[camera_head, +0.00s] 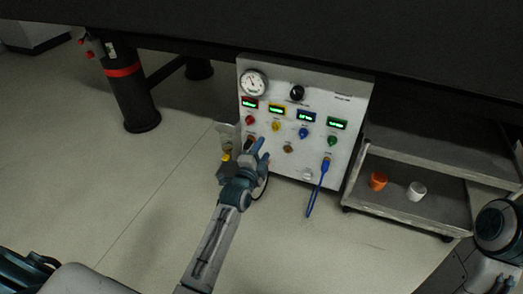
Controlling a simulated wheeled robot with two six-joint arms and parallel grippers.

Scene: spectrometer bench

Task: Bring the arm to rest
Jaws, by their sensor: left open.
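My left arm reaches up from the bottom middle. Its gripper (259,151) is open, in front of the lower left part of the white instrument panel (312,110). The hand covers part of the panel's bottom left corner. I cannot tell whether the fingers touch the panel. I see nothing held between them, though the view there is small and dark. Part of my right arm (497,228) shows at the lower right edge; its gripper is not in view.
The panel has a dial (254,83), a black knob (297,92), coloured knobs and lit displays. A blue handle (316,192) hangs at its lower right. An orange cup (378,181) and a white cup (417,190) stand on a low shelf (440,213).

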